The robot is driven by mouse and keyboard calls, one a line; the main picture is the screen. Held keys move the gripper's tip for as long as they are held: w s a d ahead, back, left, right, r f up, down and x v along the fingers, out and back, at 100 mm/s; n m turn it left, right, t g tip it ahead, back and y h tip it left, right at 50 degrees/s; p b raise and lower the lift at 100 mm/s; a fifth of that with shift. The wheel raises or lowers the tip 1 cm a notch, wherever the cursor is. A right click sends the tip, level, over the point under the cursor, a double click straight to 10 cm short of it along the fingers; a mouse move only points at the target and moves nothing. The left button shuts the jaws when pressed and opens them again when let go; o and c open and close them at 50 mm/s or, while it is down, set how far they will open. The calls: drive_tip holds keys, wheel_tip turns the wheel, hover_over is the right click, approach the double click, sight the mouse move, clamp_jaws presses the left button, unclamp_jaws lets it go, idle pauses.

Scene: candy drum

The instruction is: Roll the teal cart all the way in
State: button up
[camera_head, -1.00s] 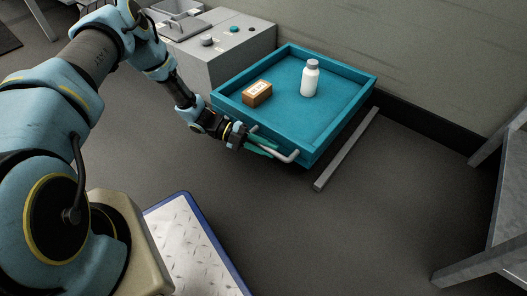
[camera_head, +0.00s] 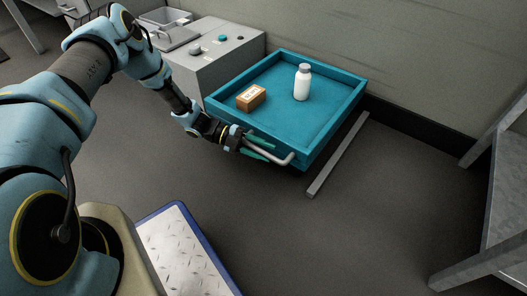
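The teal cart (camera_head: 318,125) is a shallow open tray with a pale bar handle (camera_head: 276,157) along its near side. It stands beside the grey cabinet, in front of the wall. A white bottle with a grey cap (camera_head: 302,84) stands upright in it, and a small brown box with a white label (camera_head: 251,97) lies in it. My gripper (camera_head: 258,147) is at the handle, its teal fingers along the left part of the bar. Whether the fingers close on the bar is too small to tell.
A grey cabinet (camera_head: 219,62) with knobs and a teal button adjoins the cart's left side. A grey rail (camera_head: 338,155) lies on the floor to the right. A metal-frame stand (camera_head: 480,225) is at far right. A blue-edged tread plate (camera_head: 180,250) is in front.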

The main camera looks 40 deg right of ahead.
drive_tip(key=shift+o, duration=0.5)
drive_tip(key=shift+a, duration=0.1)
drive_tip(key=p+v, duration=0.2)
drive_tip(key=v, duration=0.8)
drive_tip(key=shift+w+a+p, duration=0.15)
drive_tip(key=shift+w+p, duration=0.15)
drive_tip(key=shift+p, duration=0.1)
drive_tip(key=shift+r, duration=0.2)
drive_tip(key=w+a+r+m+t+y+p, duration=0.2)
drive_tip(key=w+a+r+m+t+y, duration=0.15)
drive_tip(key=a+r+m, duration=0.55)
drive_tip(key=w+a+r+m+t+y+p, duration=0.1)
drive_tip(key=w+a+r+m+t+y, duration=0.2)
drive_tip(key=a+r+m, duration=0.7)
drive_tip(key=s+a+r+m+t+y+p, duration=0.1)
drive_tip(key=s+a+r+m+t, duration=0.1)
drive_tip(key=a+r+m+t, duration=0.35)
drive_tip(key=s+a+r+m+t+y+p, duration=0.1)
drive_tip(key=s+a+r+m+t+p, duration=0.15)
drive_tip(key=a+r+m, duration=0.65)
wheel_tip(320, 180, up, 40)
drive_tip(key=a+n+p, duration=0.1)
drive_tip(key=a+p, duration=0.1)
drive_tip(key=p, duration=3.5)
drive_tip(key=shift+s, duration=0.2)
